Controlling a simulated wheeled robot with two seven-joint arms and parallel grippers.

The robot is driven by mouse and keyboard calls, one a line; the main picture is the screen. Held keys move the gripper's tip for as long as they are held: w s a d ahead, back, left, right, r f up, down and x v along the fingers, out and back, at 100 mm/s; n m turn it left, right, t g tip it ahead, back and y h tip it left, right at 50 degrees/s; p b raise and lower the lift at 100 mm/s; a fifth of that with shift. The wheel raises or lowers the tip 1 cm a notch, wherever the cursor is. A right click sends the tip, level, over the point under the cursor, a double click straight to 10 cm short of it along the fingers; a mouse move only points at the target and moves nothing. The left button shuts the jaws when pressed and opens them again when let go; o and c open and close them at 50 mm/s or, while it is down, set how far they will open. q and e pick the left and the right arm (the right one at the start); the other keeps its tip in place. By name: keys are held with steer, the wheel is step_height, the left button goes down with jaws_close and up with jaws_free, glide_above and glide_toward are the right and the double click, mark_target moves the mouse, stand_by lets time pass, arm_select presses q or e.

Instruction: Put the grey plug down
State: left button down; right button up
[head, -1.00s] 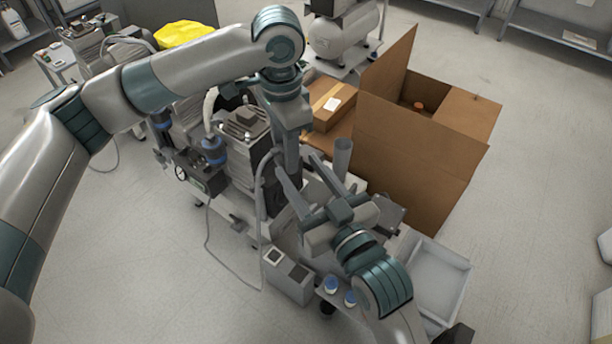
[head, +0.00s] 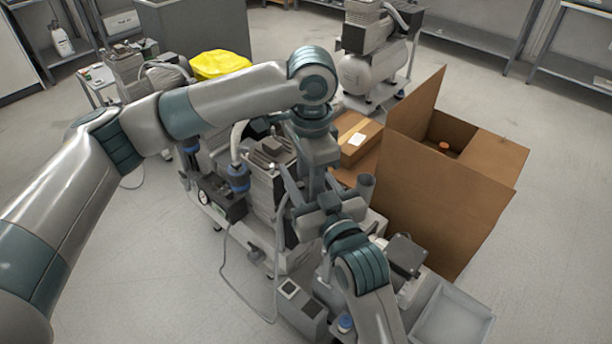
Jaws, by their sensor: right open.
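My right gripper (head: 310,180) comes up from the bottom centre, its fingers spread apart beside the grey compressor unit (head: 270,175). I see nothing clearly held between them. My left gripper (head: 316,150) points down from above, close to the right one; its fingertips are hidden, so I cannot tell its opening. I cannot make out the grey plug for certain; the crossing arms cover the area around both grippers. A thin grey cable (head: 232,286) loops on the floor beside the compressor cart.
A large open cardboard box (head: 430,205) stands right of the grippers, with a smaller closed carton (head: 357,135) behind. A pale tray (head: 455,318) is at the lower right. A grey box with square openings (head: 300,308) stands at the bottom centre. The floor at left is clear.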

jaws_close()
arm_select(q)
steer(key=c, duration=1.2)
jaws_free()
steer(key=shift+r, duration=0.1)
step_height(320, 180, up, 12)
steer(key=shift+f, duration=0.1)
